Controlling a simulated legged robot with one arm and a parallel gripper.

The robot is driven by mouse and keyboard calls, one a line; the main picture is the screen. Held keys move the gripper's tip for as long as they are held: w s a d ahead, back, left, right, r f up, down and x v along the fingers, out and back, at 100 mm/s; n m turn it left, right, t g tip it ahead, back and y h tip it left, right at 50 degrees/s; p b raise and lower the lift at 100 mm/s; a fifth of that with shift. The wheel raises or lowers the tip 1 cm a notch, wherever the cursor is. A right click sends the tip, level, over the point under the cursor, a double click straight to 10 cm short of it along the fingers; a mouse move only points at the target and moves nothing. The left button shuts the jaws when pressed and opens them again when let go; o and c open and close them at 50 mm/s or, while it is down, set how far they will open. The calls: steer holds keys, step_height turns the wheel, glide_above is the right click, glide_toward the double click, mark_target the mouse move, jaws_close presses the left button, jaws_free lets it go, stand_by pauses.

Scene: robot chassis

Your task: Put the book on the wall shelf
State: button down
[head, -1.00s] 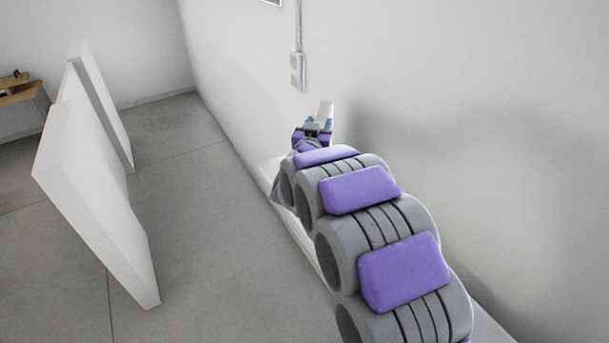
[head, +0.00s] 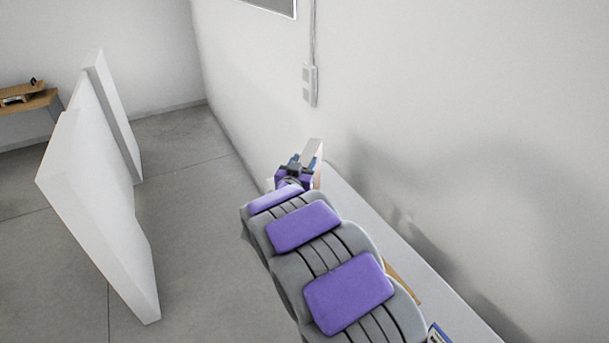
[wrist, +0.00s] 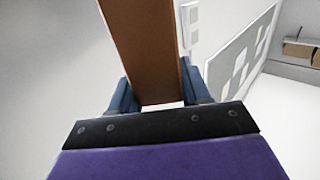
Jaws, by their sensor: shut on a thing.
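My gripper (head: 297,168) is at the far end of my arm, close to the wall in the head view. It is shut on a book (head: 313,152), which shows as a pale narrow block there. In the wrist view the book's brown cover (wrist: 143,45) stands between the blue finger pads of my gripper (wrist: 158,92). A long pale ledge along the wall, apparently the wall shelf (head: 430,262), runs to the right of my arm. The book is near the ledge's far end; I cannot tell whether they touch. My arm hides part of the ledge.
A blue-edged item (head: 438,334) and an orange-brown item (head: 402,280) show at the ledge's near part, partly hidden by my arm. White upright panels (head: 95,200) stand at left on open floor. A wooden table (head: 28,102) is at far left. An outlet box (head: 310,85) is on the wall.

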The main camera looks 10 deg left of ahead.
step_height(320, 180, down, 3)
steer(key=shift+f+b, duration=0.1)
steer(key=shift+b, duration=0.25)
steer(key=c, duration=0.8)
jaws_free()
steer(key=shift+d, duration=0.25)
steer(key=shift+o, duration=1.4)
steer(key=shift+a, duration=0.15)
steer(key=s+a+p, duration=0.1)
steer(key=s+a, duration=0.1)
steer(key=s, duration=0.9)
steer(key=shift+s+a, duration=0.3)
steer(key=shift+s, duration=0.1)
